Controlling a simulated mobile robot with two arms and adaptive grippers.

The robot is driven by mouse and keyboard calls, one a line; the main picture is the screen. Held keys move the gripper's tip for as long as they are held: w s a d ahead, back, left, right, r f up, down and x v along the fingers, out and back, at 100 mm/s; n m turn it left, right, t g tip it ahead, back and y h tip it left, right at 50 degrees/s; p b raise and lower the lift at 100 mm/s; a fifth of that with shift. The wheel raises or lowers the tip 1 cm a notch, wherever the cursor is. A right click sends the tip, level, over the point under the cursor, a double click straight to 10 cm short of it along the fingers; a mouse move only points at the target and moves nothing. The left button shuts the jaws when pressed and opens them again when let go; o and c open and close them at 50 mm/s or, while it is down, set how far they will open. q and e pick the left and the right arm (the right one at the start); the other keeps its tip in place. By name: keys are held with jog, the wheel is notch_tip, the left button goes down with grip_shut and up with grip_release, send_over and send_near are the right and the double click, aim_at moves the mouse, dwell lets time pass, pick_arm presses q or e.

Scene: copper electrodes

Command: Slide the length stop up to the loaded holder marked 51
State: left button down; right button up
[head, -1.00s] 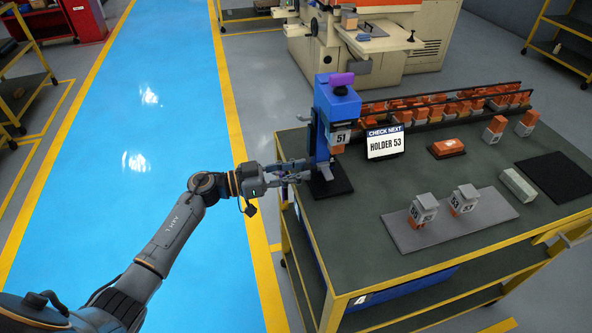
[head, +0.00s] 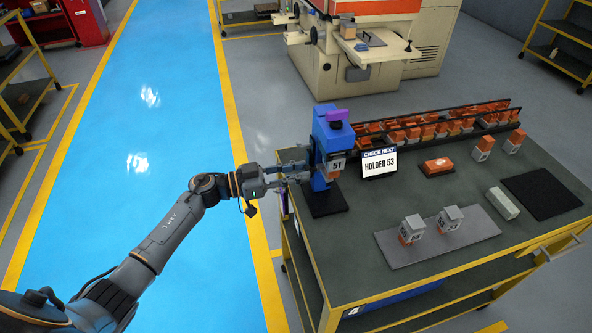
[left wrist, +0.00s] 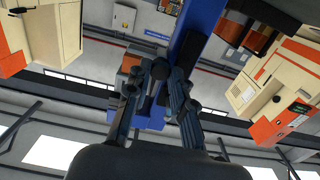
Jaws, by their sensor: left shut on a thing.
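The holder marked 51 (head: 337,165) sits in the blue upright gauge (head: 322,140), grey with its number in front and copper-orange below. My left gripper (head: 305,168) is at the left side of the gauge, level with the holder's lower part, and is shut on the length stop. The stop itself is mostly hidden by the fingers. In the left wrist view the fingers (left wrist: 168,88) are close together beside the blue column (left wrist: 198,30), and an orange and grey block (left wrist: 130,66) shows just beside them. I cannot tell whether the stop touches the holder. My right gripper is not in view.
A sign (head: 378,163) reads "CHECK NEXT HOLDER 53". Two numbered holders stand on a grey mat (head: 400,252). A black rack (head: 510,112) of orange blocks runs along the back. A black pad (head: 541,194) and a pale bar (head: 502,203) lie at the right.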

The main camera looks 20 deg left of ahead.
pick_arm(q)
jog(key=shift+r, duration=0.45)
jog(key=c, duration=1.1)
grip_release()
jog(key=shift+c, duration=0.2)
jog(key=shift+a, duration=0.1)
jog(key=v, duration=1.2)
